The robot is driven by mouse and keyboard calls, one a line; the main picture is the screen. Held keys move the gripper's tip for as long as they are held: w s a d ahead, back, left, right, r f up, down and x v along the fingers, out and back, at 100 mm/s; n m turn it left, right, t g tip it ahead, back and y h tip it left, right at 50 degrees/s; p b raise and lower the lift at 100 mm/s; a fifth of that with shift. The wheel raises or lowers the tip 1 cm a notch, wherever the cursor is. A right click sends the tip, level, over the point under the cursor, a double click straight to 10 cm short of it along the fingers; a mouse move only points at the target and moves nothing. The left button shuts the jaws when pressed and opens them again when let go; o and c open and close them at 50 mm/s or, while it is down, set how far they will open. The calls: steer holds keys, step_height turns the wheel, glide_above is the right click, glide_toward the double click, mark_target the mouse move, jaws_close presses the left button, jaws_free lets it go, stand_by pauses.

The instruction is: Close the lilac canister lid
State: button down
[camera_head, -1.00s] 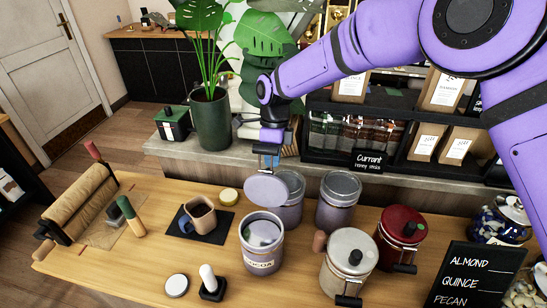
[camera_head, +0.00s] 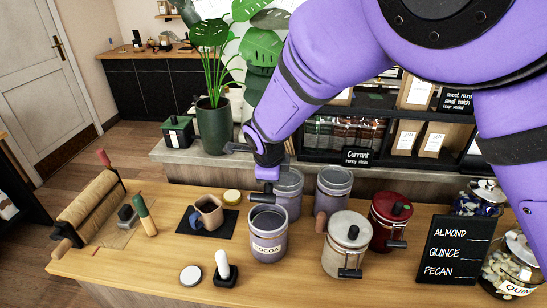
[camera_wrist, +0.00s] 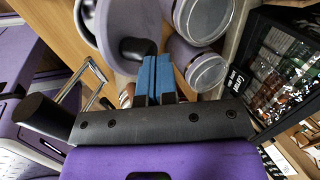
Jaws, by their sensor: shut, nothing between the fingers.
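The lilac canister (camera_head: 267,246), labelled COCOA, stands upright on the wooden counter. In the wrist view the lilac lid (camera_wrist: 108,28) shows as a round disc with a dark knob beyond my fingers. My gripper (camera_head: 262,196) is shut and empty, fingers pointing down just above the canister's back rim. Its blue fingertips (camera_wrist: 158,62) are together beside the knob. Contact with the lid is unclear.
Two lilac-grey canisters (camera_head: 333,190) stand behind. A white canister (camera_head: 345,258) and a red canister (camera_head: 385,235) are to the right, near a black sign (camera_head: 455,250). A tamper (camera_head: 223,270), a round lid (camera_head: 191,275) and a jug (camera_head: 209,213) are left.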

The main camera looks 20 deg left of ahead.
steer(key=shift+s+d+f, duration=0.2)
steer(key=shift+s+f, duration=0.1)
steer(key=shift+s, duration=0.3)
steer(key=shift+s+d+f, duration=0.15)
steer(key=shift+s+f, duration=0.15)
steer(key=shift+s, duration=0.3)
